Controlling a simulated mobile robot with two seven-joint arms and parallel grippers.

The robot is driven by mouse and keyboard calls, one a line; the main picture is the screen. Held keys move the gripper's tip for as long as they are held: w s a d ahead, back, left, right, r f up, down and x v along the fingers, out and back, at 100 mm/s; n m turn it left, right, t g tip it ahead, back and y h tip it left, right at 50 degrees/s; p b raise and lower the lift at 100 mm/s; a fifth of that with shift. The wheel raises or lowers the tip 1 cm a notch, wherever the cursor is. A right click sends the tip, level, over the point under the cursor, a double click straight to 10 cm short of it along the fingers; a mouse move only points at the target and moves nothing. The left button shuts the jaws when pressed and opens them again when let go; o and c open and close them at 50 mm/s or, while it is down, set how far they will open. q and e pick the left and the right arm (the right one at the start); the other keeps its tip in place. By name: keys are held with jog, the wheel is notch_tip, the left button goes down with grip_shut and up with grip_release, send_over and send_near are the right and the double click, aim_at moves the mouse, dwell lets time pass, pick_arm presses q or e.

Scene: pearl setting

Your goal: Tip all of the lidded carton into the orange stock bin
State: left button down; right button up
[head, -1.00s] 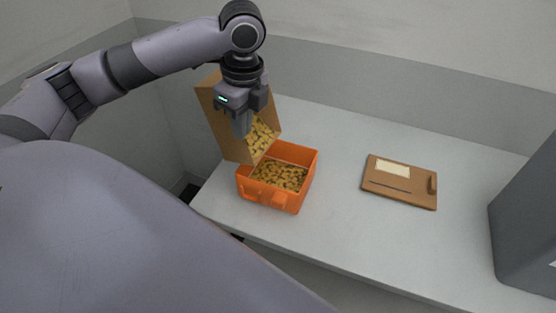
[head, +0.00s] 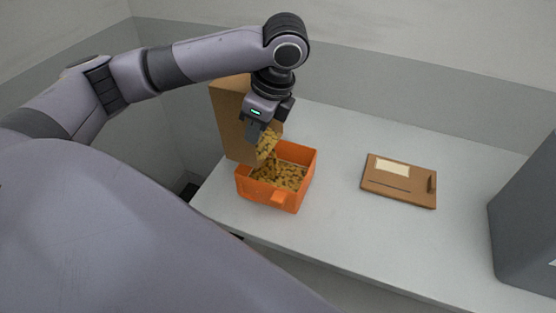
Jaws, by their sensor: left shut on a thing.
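The orange stock bin (head: 288,203) stands on the counter near its left end. It holds many small yellow-brown pieces (head: 290,176). The brown carton (head: 232,118) is tipped on its side above the bin's back left, its open mouth facing right and down. Pieces pour from it into the bin. My left gripper (head: 262,130) is shut on the carton's near upper edge and partly hides its mouth. How much is left inside cannot be seen. My right gripper is not in view.
A large grey box-like object (head: 530,220) stands at the far right. The counter between bin and clipboard is clear.

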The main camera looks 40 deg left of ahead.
pick_arm(q)
jog(key=shift+w+d+y, duration=0.1)
jog(key=shift+d+y, duration=0.45)
jog(key=shift+y, duration=0.05)
jog(key=shift+d+y, duration=0.4)
jog(key=shift+w+d+f+g+y, duration=0.1)
jog(key=shift+d+g+y, duration=0.2)
jog(key=shift+d+y, duration=0.1)
jog(key=shift+d, duration=0.2)
jog(key=shift+w+d+f+y, duration=0.1)
jog(key=shift+d+f+y, duration=0.1)
jog(key=shift+y, duration=0.2)
jog(key=shift+d, duration=0.1)
jog(key=shift+w+d+f+g+y, duration=0.1)
jog(key=shift+d+f+g+y, duration=0.2)
jog(key=shift+d+y, duration=0.45)
